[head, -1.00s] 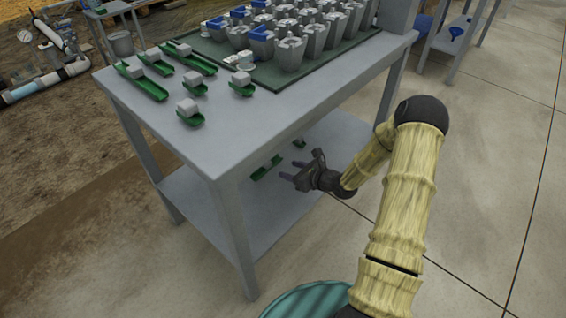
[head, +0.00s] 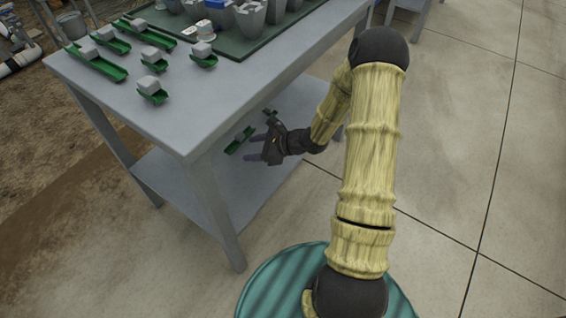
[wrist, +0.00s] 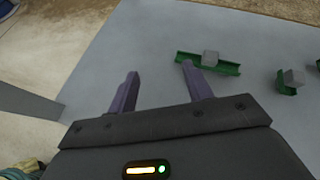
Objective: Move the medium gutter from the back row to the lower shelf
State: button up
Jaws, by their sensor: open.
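On the lower shelf (head: 165,172) lies a green gutter (head: 240,140) of middling length, with a grey block on it in the wrist view (wrist: 222,67). A shorter green gutter with a block (wrist: 287,86) lies to its right there. I cannot tell for sure which gutter is the medium one. My gripper (head: 252,149) is at shelf height, below the tabletop, open and empty. In the wrist view its right fingertip appears close to the longer gutter's left end; contact cannot be told. On the tabletop stand a long gutter (head: 112,70), a mid-length one (head: 121,46) and another long one (head: 160,42).
Short gutters with blocks (head: 153,97) stand near the tabletop's front edge. A dark green mat (head: 225,42) with grey pots lies behind. A table leg (head: 215,210) stands left of my gripper, and the tabletop overhangs it. The floor at right is clear.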

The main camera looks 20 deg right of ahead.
jog(key=s+a+r+n+g+h, duration=0.1)
jog(key=s+a+r+n+g, duration=0.15)
jog(key=s+n, duration=0.35)
jog(key=s+a+r+n+g+h, duration=0.1)
jog(key=s+r+n+g+h, duration=0.1)
jog(key=s+r+n+g, duration=0.25)
jog(key=s+d+r+n+t+h, duration=0.2)
jog(key=s+d+r+n+h, duration=0.4)
jog(key=s+n, duration=0.3)
jog(key=r+n+h, duration=0.1)
jog(key=n, duration=0.2)
jog(key=shift+s+d+n, duration=0.25)
jog(key=shift+s+n, duration=0.1)
jog(key=shift+s, duration=0.05)
